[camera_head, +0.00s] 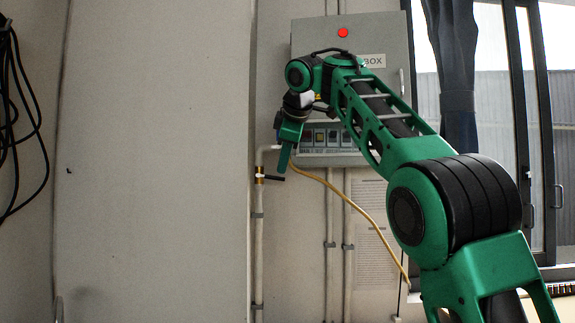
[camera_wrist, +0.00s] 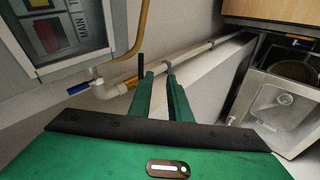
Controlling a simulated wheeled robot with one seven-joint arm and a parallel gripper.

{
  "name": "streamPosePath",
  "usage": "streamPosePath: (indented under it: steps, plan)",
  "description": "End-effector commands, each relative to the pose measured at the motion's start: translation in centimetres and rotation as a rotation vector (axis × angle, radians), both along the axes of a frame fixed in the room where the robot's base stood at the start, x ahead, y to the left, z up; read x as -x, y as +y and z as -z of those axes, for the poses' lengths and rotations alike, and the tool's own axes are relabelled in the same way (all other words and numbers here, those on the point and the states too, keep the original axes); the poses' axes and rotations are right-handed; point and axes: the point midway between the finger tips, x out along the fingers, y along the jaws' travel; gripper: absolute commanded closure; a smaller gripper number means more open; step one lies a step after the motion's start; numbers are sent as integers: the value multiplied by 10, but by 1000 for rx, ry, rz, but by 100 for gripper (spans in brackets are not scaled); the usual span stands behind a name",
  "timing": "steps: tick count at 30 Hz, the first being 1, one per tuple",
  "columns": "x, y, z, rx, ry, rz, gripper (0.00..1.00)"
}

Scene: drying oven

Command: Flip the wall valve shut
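The wall valve (camera_head: 259,175) is a brass fitting on a thin white vertical pipe, below the pipe's elbow. Its black lever (camera_head: 273,178) sticks out to the right in the head view. In the wrist view the brass valve (camera_wrist: 131,82) is just left of my fingers, and the black lever (camera_wrist: 140,66) shows beside the left fingertip. My gripper (camera_head: 283,160) is close above the lever in the head view. In the wrist view my gripper (camera_wrist: 161,75) has two green fingers with a narrow empty gap. The lever is not between them; contact cannot be told.
A grey control box (camera_head: 309,38) with a red light is on the wall behind my arm. A yellow cable (camera_head: 350,207) hangs from it. Black cables (camera_head: 20,110) hang at left. A metal sink (camera_wrist: 281,103) shows at right in the wrist view.

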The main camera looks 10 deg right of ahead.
Motion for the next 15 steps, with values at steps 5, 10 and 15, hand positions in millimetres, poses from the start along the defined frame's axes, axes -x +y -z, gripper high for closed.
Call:
streamPosePath:
  steps: [5,10,15]
  plan:
    - [16,-1,-1,-2,0,-1,83]
    - [27,0,-1,-1,0,-1,83]
    - [37,0,-1,0,-1,0,83]
